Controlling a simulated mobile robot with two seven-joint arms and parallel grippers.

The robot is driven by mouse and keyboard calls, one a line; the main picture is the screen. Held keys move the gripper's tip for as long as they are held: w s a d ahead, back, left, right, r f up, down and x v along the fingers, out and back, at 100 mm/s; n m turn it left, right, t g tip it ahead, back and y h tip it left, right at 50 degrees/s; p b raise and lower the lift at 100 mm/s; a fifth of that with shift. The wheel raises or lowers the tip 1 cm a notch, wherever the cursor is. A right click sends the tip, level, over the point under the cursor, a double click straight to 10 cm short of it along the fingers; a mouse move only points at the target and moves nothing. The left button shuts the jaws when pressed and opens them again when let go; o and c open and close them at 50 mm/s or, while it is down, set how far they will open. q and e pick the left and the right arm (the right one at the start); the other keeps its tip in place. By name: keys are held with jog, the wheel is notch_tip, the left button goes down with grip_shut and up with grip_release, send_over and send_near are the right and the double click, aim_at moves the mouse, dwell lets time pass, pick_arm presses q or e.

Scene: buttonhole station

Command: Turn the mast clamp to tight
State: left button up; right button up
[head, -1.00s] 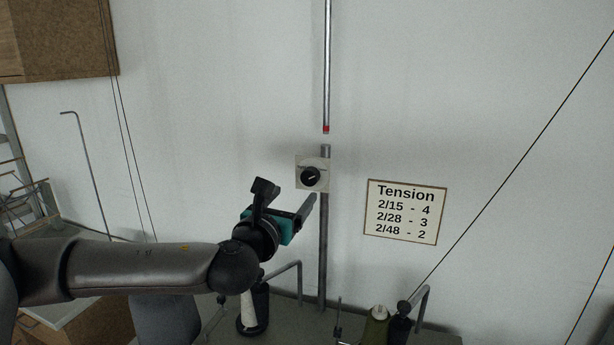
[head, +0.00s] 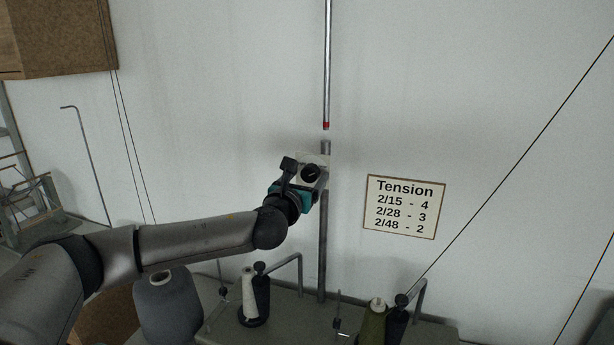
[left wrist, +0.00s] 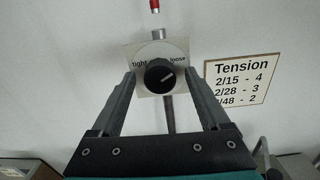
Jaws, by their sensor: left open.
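The mast clamp's black round knob (head: 310,173) sits on a pale square plate (head: 325,160) on the grey post (head: 323,245). In the left wrist view the knob (left wrist: 159,76) has a light pointer mark aimed to the upper right, on the side of the word "loose"; "tight" is printed on the left of the plate (left wrist: 180,46). My left gripper (head: 306,168) is open, its fingers on either side of the knob. I cannot tell whether they touch it. A thin metal rod (head: 327,60) with a red end hangs above the post. My right gripper is out of view.
A tension sign (head: 404,207) is on the wall right of the post. Below stand a grey yarn cone (head: 168,305), a white cone (head: 248,293) and an olive cone (head: 375,318) with bent metal arms. The wall around the knob is otherwise clear.

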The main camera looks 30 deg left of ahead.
pick_arm(q)
jog(key=shift+c, duration=0.3)
grip_shut()
dwell(0.4)
